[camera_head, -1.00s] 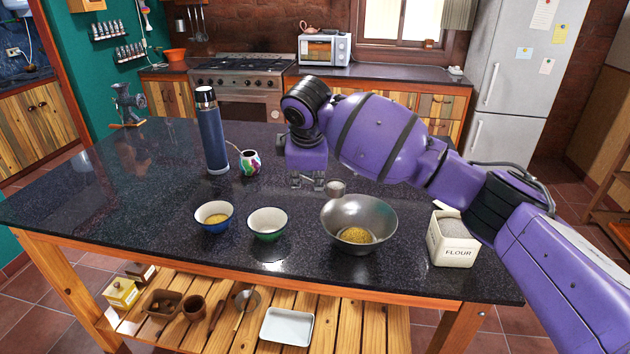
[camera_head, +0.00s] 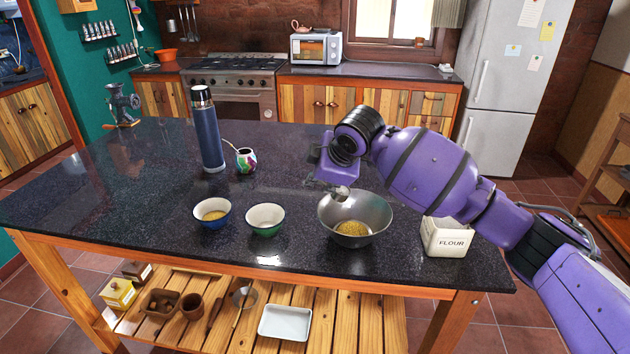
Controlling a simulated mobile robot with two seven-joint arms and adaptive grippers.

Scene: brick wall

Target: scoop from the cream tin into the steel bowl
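The cream tin (camera_head: 447,240), marked FLOUR, stands at the right front of the dark counter; my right arm crosses above it and hides much of its opening. The steel bowl (camera_head: 378,212) stands to its left, with a yellow grainy heap (camera_head: 352,228) inside. My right gripper (camera_head: 326,188) points down at the bowl's back left rim, reaching in from the right. Small grey metal parts show at its fingertips, perhaps with a small metal scoop (camera_head: 341,193); whether the fingers are closed on it is too small to tell. My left gripper is out of view.
A blue bowl (camera_head: 228,218) with yellow contents and a green bowl (camera_head: 265,232) stand left of the steel bowl. A tall blue flask (camera_head: 207,135) and a colourful cup (camera_head: 246,161) stand farther back. The counter's front left is clear.

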